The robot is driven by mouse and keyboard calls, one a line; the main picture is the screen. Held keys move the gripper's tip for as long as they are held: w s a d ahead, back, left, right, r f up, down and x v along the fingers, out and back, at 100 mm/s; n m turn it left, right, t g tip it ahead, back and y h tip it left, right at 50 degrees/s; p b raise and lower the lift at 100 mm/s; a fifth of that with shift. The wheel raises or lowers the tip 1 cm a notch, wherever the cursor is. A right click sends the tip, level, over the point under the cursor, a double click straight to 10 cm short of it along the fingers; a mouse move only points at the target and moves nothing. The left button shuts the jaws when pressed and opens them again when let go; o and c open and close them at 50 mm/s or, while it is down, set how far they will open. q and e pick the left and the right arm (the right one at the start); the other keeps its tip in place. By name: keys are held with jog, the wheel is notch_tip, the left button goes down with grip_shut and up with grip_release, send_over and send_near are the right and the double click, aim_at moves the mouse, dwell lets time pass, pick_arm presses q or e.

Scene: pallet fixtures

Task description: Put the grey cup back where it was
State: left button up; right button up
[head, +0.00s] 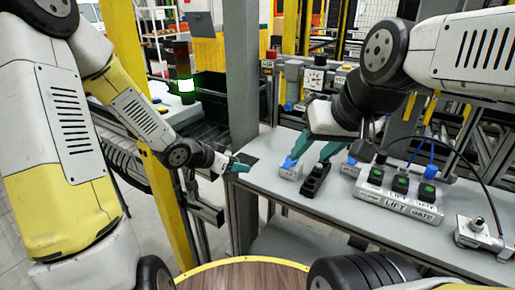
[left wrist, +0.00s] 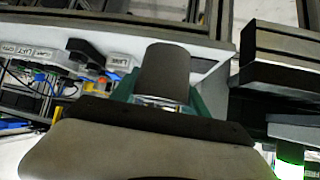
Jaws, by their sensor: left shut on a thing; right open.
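The grey cup (left wrist: 163,75) shows large in the left wrist view, between the green fingers of my left gripper (left wrist: 165,98), which is shut on it. In the head view my left gripper (head: 238,166) is at the left end of the grey table (head: 385,225). A dark patch there lies beside the fingers, and I cannot tell whether it is the cup or a mark on the table. My right gripper (head: 308,157) is open with its fingers spread, over a black switch unit (head: 316,179) and a small blue-topped box (head: 289,168).
A control box (head: 398,200) with several green buttons, labelled for the lift gate, stands right of the right gripper. A joystick box (head: 480,233) sits farther right. A grey post (head: 241,75) rises behind the table's left end. The table's front strip is clear.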

pick_arm(q)
send_over(247, 158)
jog(key=shift+d+f, duration=0.1)
jog(key=shift+f, duration=2.35)
jog(key=shift+f, duration=0.1)
jog(key=o, duration=1.5)
